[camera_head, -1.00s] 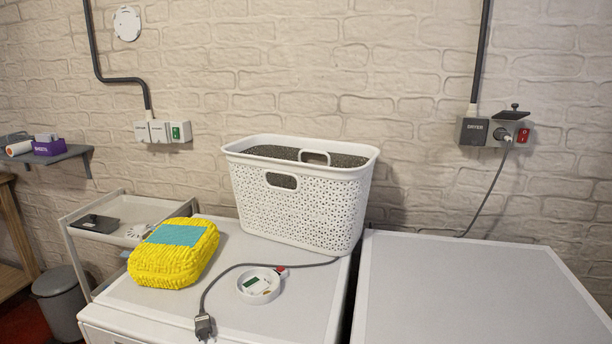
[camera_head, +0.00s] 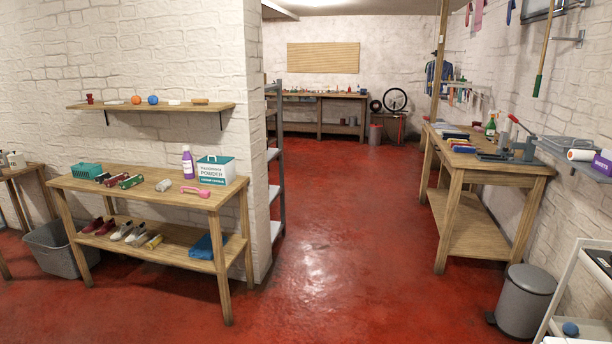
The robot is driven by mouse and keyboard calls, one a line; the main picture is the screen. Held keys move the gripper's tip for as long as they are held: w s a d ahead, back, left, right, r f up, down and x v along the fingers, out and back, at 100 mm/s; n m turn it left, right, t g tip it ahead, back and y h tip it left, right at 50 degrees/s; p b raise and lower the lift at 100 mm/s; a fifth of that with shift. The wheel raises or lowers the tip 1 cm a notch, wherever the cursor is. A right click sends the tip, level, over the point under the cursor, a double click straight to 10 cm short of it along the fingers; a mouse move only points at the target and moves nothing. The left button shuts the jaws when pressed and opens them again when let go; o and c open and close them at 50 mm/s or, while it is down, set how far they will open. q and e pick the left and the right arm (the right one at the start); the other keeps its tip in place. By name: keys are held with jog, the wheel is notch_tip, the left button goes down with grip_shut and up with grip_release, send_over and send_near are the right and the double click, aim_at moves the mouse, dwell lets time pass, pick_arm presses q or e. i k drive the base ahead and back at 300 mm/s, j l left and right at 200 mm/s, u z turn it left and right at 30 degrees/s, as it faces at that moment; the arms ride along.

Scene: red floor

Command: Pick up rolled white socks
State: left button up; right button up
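A small whitish rolled item (camera_head: 163,185), possibly the rolled white socks, lies on top of the wooden table at the left; it is too small to be sure. A white roll with an orange-red end (camera_head: 580,155) lies on the shelf at the right edge. Neither of my grippers is in view.
The left wooden table (camera_head: 140,192) also holds a teal basket (camera_head: 86,171), a purple bottle (camera_head: 188,162) and a powder box (camera_head: 215,171); shoes stand below. A workbench (camera_head: 492,165) and grey bin (camera_head: 525,300) are at the right. Red floor (camera_head: 330,225) is clear between.

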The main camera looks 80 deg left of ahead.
aim_at(163, 186)
jog(key=u, duration=3.6)
jog(key=i, duration=0.1)
